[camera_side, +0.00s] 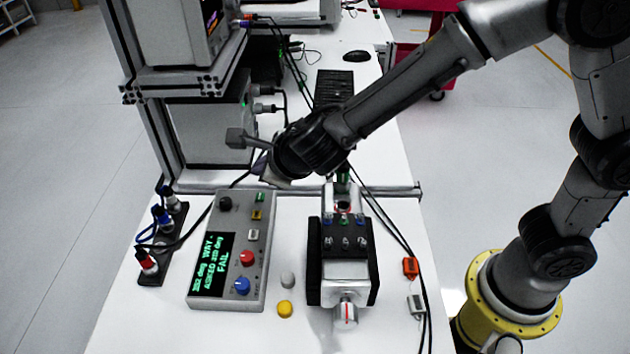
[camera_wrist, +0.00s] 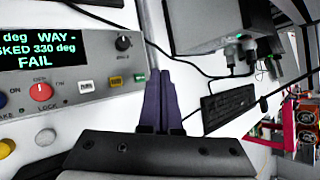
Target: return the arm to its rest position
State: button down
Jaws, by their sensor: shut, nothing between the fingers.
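My gripper (camera_wrist: 160,76) is shut and empty in the wrist view, its two dark fingers pressed together. In the side view my arm reaches in from the upper right. The wrist hangs above the bench, behind the grey control box and the servo fixture, and the fingers are mostly hidden there. The control box (camera_side: 256,284) has a screen (camera_side: 212,265) with green text ending in FAIL; it also shows in the wrist view (camera_wrist: 93,45). The servo fixture (camera_side: 345,270), a black and silver block, stands right of the box. My gripper appears apart from both.
A yellow button (camera_side: 285,309) and a grey button (camera_side: 288,280) sit between box and fixture. A socket strip (camera_side: 160,245) with plugs is at left. A metal frame (camera_side: 150,100) with instruments rises behind. Cables, a keyboard (camera_side: 335,88) and a mouse (camera_side: 357,56) lie on the bench.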

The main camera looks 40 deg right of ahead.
jog(key=d+r+m+h, duration=0.1)
jog(key=d+r+m, duration=0.2)
jog(key=d+r, duration=0.45)
jog(key=s+d+r+m+h, duration=0.1)
jog(key=s+d+r+m, duration=0.25)
jog(key=d+m, duration=0.3)
jog(key=s+d+r+m+h, duration=0.1)
jog(key=s+d+r+m, duration=0.25)
jog(key=d+m, duration=0.35)
jog(key=s+d+f+m+g, duration=0.15)
jog(key=s+d+m, duration=0.35)
jog(key=s+m, duration=0.7)
jog(key=s+a+f+m+g+y, duration=0.1)
jog(key=s+a+f+m+y, duration=0.1)
jog(key=s+m, duration=0.2)
jog(key=s+a+f+m+g+y, duration=0.1)
jog(key=s+a+f+m, duration=0.2)
jog(key=m, duration=0.8)
jog(key=shift+s+a+f+y, duration=0.15)
jog(key=shift+s+y, duration=0.25)
jog(key=shift+s, duration=0.35)
